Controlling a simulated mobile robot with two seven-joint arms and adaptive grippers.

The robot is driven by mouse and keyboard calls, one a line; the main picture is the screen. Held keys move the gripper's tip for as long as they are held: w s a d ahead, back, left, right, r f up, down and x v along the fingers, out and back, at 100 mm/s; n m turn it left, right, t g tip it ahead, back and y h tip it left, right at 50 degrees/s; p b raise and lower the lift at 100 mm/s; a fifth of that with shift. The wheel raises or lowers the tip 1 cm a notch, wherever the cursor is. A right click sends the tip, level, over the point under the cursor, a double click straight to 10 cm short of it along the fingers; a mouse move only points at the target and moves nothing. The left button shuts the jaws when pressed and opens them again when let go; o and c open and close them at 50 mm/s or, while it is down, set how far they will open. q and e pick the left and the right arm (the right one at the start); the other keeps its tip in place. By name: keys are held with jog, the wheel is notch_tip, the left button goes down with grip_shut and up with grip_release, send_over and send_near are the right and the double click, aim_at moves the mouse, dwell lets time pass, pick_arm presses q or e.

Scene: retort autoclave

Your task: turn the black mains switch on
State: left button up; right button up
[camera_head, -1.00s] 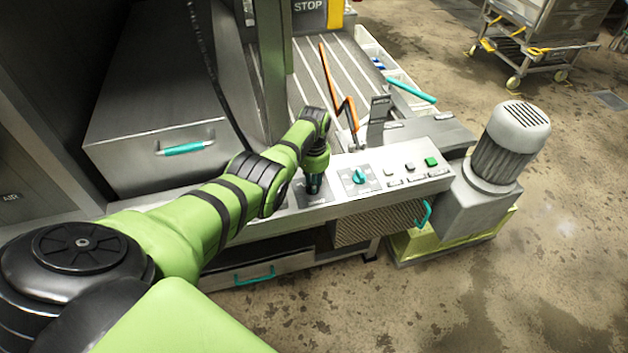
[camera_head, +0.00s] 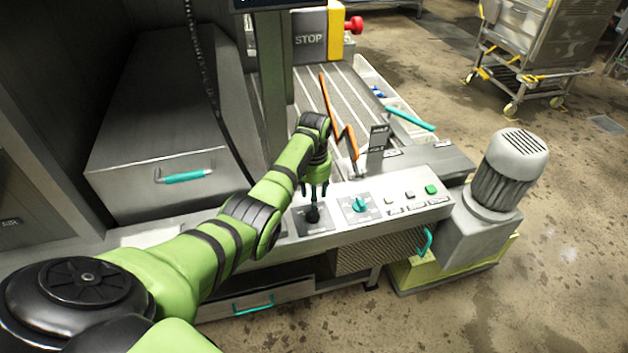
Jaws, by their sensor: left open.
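The black mains switch (camera_head: 313,215) is a dark knob on a dark plate at the left part of the sloped control panel (camera_head: 340,222). My left gripper (camera_head: 315,192) points down just above the knob with its thin fingers apart. The fingertips look a little above the knob, and I see nothing held between them. Which way the knob is turned is too small to tell. My right gripper is not in view.
Right of the switch are a teal selector knob (camera_head: 359,205), small buttons and a green button (camera_head: 431,189). An orange lever (camera_head: 347,140) and a dark upright bracket (camera_head: 377,143) stand behind the panel. A grey motor (camera_head: 508,165) stands at the right.

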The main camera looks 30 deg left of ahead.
pick_arm(q)
notch_tip(320, 180, up, 5)
jog(key=shift+r, duration=0.2)
dwell(0.5)
